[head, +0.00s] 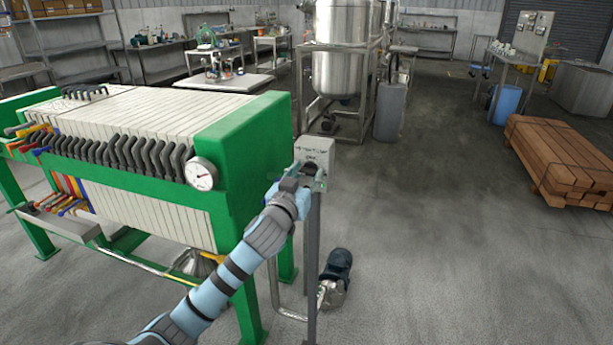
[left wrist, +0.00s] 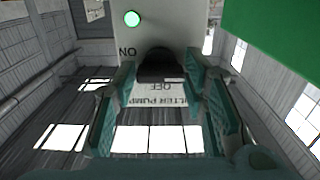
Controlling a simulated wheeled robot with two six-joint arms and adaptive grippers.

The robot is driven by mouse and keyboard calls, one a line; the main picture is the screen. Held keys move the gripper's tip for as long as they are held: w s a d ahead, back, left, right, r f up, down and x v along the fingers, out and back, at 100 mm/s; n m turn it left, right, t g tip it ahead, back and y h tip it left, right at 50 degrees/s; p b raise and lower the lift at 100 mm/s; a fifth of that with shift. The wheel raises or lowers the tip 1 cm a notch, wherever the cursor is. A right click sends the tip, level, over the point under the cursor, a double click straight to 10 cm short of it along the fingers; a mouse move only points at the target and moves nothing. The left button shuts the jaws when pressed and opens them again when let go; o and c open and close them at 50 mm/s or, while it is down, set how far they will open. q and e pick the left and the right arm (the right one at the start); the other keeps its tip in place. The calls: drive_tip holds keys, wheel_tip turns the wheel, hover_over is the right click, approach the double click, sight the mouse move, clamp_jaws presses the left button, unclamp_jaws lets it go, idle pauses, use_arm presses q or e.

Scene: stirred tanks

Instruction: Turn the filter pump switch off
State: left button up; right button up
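The filter pump switch box (head: 317,150) is a light grey box on a post beside the green filter press. Its dark knob (head: 311,168) faces my left gripper (head: 305,180). In the left wrist view the box (left wrist: 100,42) appears upside down, with a lit green lamp (left wrist: 131,18), the words ON and OFF, and a FILTER PUMP label (left wrist: 150,101). The black knob (left wrist: 162,62) lies between the teal fingers of my left gripper (left wrist: 161,80). The fingers are spread, one on each side of it; I cannot tell whether they touch it. My right gripper is not in view.
The green filter press (head: 240,125) with a gauge (head: 201,174) stands close on the left. A small pump (head: 335,278) sits on the floor by the post. A steel tank (head: 340,50) is behind, timber (head: 560,160) at right. The floor between is clear.

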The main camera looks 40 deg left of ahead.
use_arm(q)
drive_tip(key=c, duration=0.5)
drive_tip(key=shift+p, duration=0.35)
drive_tip(key=m+p, duration=0.2)
drive_tip(key=shift+r+m+p, duration=0.15)
drive_tip(key=shift+m+p, duration=0.15)
drive_tip(key=shift+m, duration=0.1)
drive_tip(key=m+p, duration=0.3)
drive_tip(key=m, duration=0.1)
drive_tip(key=shift+m+p, duration=0.3)
drive_tip(key=shift+p, duration=0.1)
drive_tip(key=m+p, duration=0.3)
drive_tip(key=m, duration=0.2)
drive_tip(key=m+p, duration=0.2)
drive_tip(key=m, duration=0.3)
drive_tip(key=shift+p, duration=0.35)
drive_tip(key=shift+f+m, duration=0.2)
drive_tip(key=shift+m, duration=0.2)
